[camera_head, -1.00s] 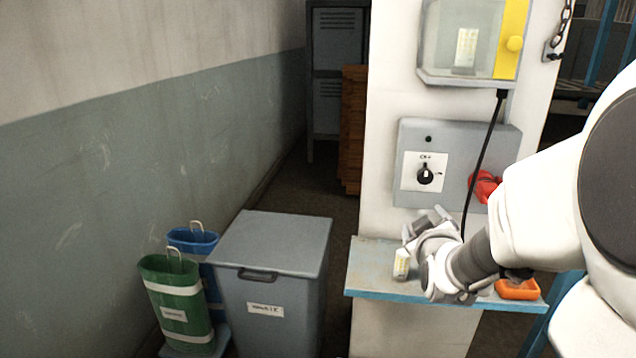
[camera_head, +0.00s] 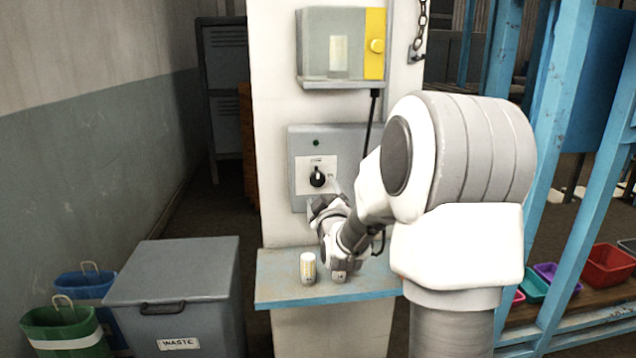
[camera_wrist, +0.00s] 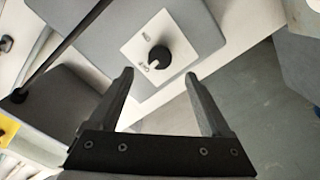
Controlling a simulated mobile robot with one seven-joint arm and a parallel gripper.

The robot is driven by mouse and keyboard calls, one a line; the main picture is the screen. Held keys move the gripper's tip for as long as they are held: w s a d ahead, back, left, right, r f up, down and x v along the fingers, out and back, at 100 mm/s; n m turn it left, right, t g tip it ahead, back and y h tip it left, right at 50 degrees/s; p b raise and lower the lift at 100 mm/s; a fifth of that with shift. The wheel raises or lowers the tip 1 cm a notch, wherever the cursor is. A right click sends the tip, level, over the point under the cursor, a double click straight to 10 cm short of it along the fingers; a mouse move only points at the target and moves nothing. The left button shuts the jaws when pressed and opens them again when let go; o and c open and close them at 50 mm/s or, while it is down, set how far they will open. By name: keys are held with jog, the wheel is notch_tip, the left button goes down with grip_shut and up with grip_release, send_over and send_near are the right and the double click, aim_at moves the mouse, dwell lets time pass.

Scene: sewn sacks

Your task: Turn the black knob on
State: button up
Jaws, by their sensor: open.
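The black knob (camera_head: 318,177) sits on a white plate on the grey panel box (camera_head: 301,146) fixed to the pillar. In the wrist view the knob (camera_wrist: 159,57) lies ahead of the fingertips, roughly midway between them. A white mark on it points to the lower left, toward a small label. My gripper (camera_wrist: 159,77) is open and empty, its two dark fingers apart and not touching the knob. In the head view my gripper (camera_head: 324,200) is just below the knob, in front of the panel; my arm hides the panel's right part.
A shelf (camera_head: 282,292) with a white can (camera_head: 308,268) is below my gripper. A glass-fronted box with a yellow strip (camera_head: 375,45) hangs above, and a black cable (camera_head: 370,120) runs down from it. A grey waste bin (camera_head: 190,270) stands left.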

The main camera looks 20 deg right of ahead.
aim_at(318, 181)
jog(key=x, duration=0.7)
jog(key=shift+w+d+f, duration=0.1)
jog(key=shift+w, duration=0.1)
grip_shut()
